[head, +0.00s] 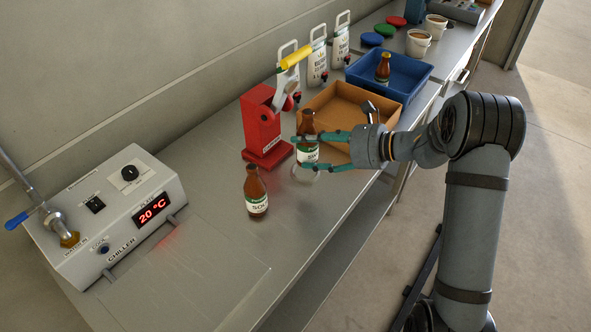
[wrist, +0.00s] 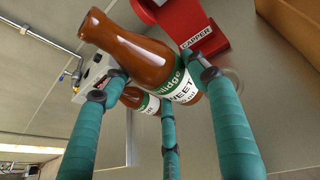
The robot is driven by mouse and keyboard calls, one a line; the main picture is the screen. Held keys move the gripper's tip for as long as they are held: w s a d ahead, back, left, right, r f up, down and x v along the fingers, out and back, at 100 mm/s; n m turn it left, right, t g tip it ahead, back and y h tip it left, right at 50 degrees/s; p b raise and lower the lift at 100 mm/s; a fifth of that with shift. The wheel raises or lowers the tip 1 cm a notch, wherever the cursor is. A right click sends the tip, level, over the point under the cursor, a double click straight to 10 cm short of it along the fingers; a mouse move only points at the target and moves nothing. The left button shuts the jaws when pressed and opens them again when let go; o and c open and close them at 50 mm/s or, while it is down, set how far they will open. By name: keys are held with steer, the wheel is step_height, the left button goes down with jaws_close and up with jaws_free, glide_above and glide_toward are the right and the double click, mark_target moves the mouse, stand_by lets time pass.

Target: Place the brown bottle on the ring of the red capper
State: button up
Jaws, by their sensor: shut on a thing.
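My gripper (head: 302,152) has its teal fingers shut around a brown bottle (head: 307,124) with a green and white label. The bottle also shows in the wrist view (wrist: 140,52), tilted in the picture between the fingers, its label reading "SWEET" in part. The red capper (head: 262,122) stands just left of the held bottle, with a white lever arm and yellow handle. Its red base (head: 268,154) is beside the bottle, apart from it. The capper's lettered base shows at the top of the wrist view (wrist: 198,32). I cannot clearly make out the ring. The bottle's height above the counter is hard to tell.
A second brown bottle (head: 256,190) stands on the counter in front of the capper. An orange tray (head: 330,100) lies behind the gripper. A blue crate (head: 415,75) holds another bottle (head: 383,68). The chiller (head: 125,205) is at left.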

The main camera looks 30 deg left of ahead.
steer(key=w+d+m+t+b, duration=0.1)
steer(key=w+d+b, duration=0.2)
steer(key=w+d, duration=0.55)
steer(key=shift+g, duration=0.3)
steer(key=shift+s+a+f+p, duration=0.55)
steer(key=shift+s+a+f, duration=0.15)
steer(key=shift+a+f, duration=0.95)
steer(key=shift+s+a+f+p, duration=0.6)
steer(key=shift+a+f, duration=0.8)
steer(key=shift+a, duration=0.6)
steer(key=shift+s+a+f+p, duration=0.45)
steer(key=shift+s+a+f, duration=0.3)
steer(key=shift+a+f, duration=0.9)
steer(key=shift+a+r, duration=0.1)
steer(key=shift+r, duration=0.05)
steer(key=shift+f, duration=0.2)
steer(key=o, duration=1.3)
